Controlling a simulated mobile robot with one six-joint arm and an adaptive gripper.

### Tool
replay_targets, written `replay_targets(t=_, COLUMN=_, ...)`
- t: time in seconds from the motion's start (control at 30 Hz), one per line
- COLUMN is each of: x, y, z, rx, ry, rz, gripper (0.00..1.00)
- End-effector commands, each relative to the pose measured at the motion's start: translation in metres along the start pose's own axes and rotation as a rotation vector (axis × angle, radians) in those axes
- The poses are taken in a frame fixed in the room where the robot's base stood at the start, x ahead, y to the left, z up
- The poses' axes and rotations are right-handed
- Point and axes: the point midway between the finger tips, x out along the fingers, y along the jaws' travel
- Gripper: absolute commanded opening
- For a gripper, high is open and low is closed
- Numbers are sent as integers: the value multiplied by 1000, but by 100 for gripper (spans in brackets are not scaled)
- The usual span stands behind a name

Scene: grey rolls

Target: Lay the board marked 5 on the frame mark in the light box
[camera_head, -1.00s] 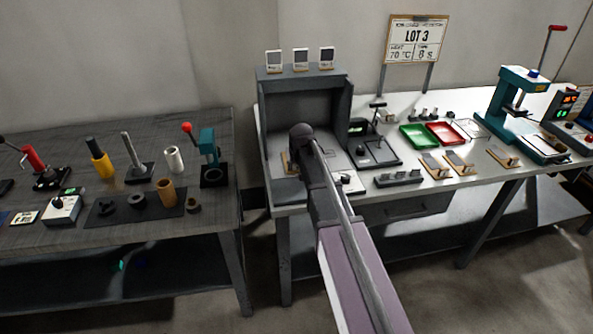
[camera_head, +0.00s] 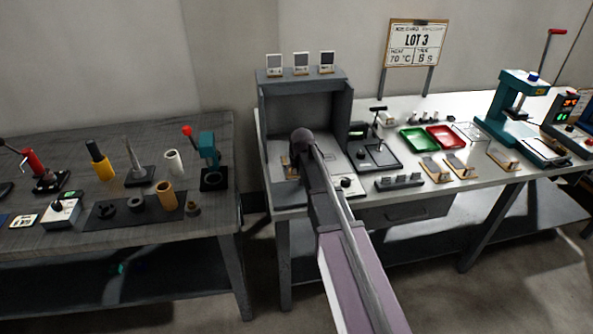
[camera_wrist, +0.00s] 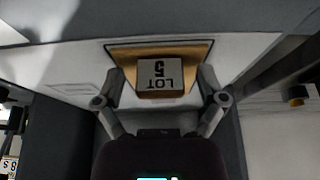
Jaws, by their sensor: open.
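The board marked 5 (camera_wrist: 117,52) is tan, with a raised block labelled LOT 5 on it. It lies in the wrist view on a pale floor, and a small tan part of it shows in the light box (camera_head: 342,108) in the head view. My gripper (camera_wrist: 160,82) is open, with one finger on each side of the labelled block; I cannot tell whether they touch it. My arm hides the gripper in the head view. A faint outlined rectangle (camera_wrist: 75,89), possibly the frame mark, lies left of the board in the wrist view.
The light box's grey walls close in around my arm. Right of it stand a dark stand (camera_head: 378,155), a green tray (camera_head: 418,139), a red tray (camera_head: 446,137) and more tan boards (camera_head: 460,167). Three small cards (camera_head: 300,62) stand on the box top.

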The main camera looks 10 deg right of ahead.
Motion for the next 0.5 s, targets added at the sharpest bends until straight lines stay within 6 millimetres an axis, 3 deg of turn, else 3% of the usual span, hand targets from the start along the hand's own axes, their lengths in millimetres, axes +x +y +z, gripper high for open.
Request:
replay_targets(t=0.27, x=-3, y=0, z=-1, rx=0, ry=0, rz=0, gripper=90)
replay_targets(t=0.5, x=-17, y=0, z=-2, rx=0, ry=0, rz=0, gripper=90)
